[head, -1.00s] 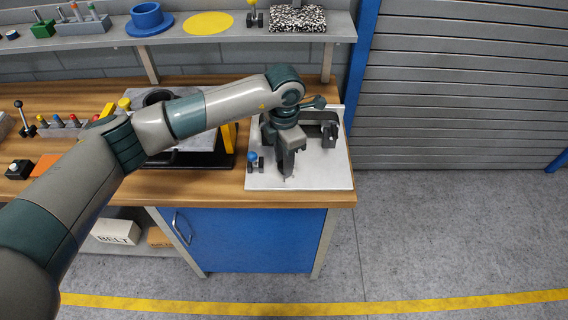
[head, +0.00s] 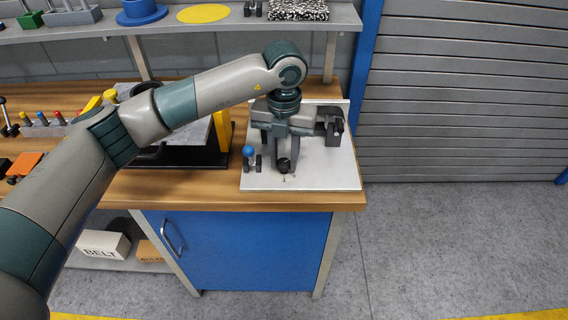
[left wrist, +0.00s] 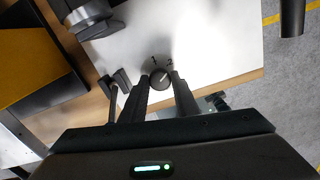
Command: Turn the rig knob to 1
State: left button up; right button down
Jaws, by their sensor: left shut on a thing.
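The rig knob (head: 284,166) is a small dark round knob near the front of the white rig plate (head: 325,178). In the left wrist view the knob (left wrist: 159,77) has a white pointer line that slants up and right, toward the printed "2" and away from the "1". My left gripper (head: 283,159) points down over the plate with its two fingers on either side of the knob, shut on it. The fingers hide part of the knob's sides. My right gripper is in neither view.
A small blue-topped lever (head: 249,152) stands just left of the knob. A dark bracket fixture (head: 332,124) stands on the plate's back right. A black tray with a yellow frame (head: 222,130) is left of the plate. The wooden bench (head: 200,190) ends just right of the plate.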

pick_arm(q)
jog(key=n+b, duration=0.3)
jog(key=n, duration=0.1)
jog(key=shift+f, duration=0.1)
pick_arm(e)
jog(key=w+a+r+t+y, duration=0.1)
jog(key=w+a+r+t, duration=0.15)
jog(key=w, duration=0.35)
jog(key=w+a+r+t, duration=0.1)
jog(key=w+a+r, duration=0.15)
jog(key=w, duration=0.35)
pick_arm(q)
jog(key=n+b, duration=0.3)
jog(key=n, duration=0.1)
jog(key=shift+w+n, duration=0.1)
jog(key=shift+n, duration=0.3)
jog(key=shift+r+n+b, duration=0.2)
jog(key=shift+n+b, duration=0.75)
jog(key=shift+n, duration=0.55)
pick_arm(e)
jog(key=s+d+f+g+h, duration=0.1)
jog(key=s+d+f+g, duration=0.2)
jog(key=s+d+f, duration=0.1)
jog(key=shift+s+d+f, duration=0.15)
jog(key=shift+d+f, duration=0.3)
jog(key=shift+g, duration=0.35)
pick_arm(q)
jog(key=o, duration=1.1)
jog(key=shift+c, duration=0.2)
